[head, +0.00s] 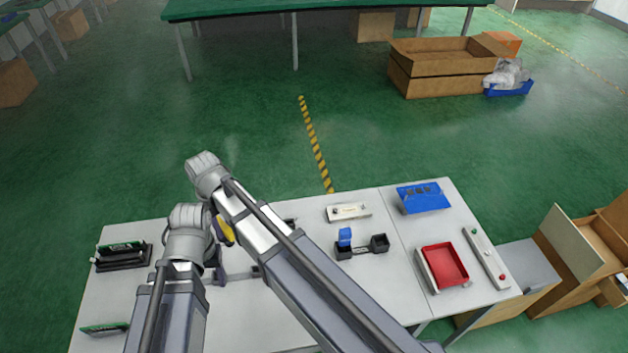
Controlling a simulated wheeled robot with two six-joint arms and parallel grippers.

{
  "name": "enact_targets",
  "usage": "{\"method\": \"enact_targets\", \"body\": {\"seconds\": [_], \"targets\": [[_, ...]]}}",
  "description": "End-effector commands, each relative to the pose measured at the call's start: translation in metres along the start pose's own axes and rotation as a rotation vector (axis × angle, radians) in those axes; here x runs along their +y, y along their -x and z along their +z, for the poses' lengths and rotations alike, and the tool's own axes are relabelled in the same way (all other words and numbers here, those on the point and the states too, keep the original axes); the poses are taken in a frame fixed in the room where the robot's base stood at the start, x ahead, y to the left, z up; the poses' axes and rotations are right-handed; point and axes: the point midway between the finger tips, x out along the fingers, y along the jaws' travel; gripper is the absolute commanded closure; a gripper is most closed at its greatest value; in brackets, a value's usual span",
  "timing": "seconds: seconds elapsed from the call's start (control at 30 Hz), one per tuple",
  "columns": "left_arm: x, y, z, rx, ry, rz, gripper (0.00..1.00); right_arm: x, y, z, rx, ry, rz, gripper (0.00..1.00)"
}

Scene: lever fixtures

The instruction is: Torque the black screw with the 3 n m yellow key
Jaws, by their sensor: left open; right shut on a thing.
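A yellow piece (226,230), likely the yellow key, shows beside my two wrists over the left half of the white table. My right arm crosses from the lower right. Its gripper (218,228) is mostly hidden behind the arms and is shut on the yellow piece. My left gripper (220,273) is lower, just right of the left wrist, and is open. A dark fixture (252,273) shows partly between the arms near it. The black screw cannot be made out; the arms cover that area.
Black fixtures with green boards (122,256) stand at the left edge. A white block (348,212), a black holder (360,250) with a blue piece (345,237), a blue panel (423,198), a red tray (444,266) and a button strip (485,258) lie to the right.

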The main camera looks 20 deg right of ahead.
Motion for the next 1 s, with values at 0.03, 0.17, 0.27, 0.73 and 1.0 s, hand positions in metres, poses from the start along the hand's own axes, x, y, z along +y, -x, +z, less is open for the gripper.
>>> {"method": "enact_targets", "body": {"seconds": [0.03, 0.17, 0.27, 0.73, 1.0], "targets": [[0.0, 0.0, 0.0, 0.0, 0.0, 0.0, 0.4, 0.014, 0.0, -0.001, 0.0, -0.028, 0.001, 1.0], [0.0, 0.001, 0.0, 0.0, 0.0, 0.0, 0.4, 0.069, 0.001, 0.001, 0.0, -0.14, 0.001, 1.0], [0.0, 0.002, 0.0, 0.0, 0.0, 0.0, 0.4, 0.124, 0.002, 0.008, 0.0, -0.251, 0.0, 1.0], [0.0, 0.004, 0.0, 0.0, 0.0, 0.0, 0.4, 0.319, 0.004, 0.086, 0.0, -0.671, 0.0, 1.0], [0.0, 0.004, 0.0, 0.0, 0.0, 0.0, 0.4, 0.343, 0.004, 0.102, 0.0, -0.727, 0.0, 1.0]]}}
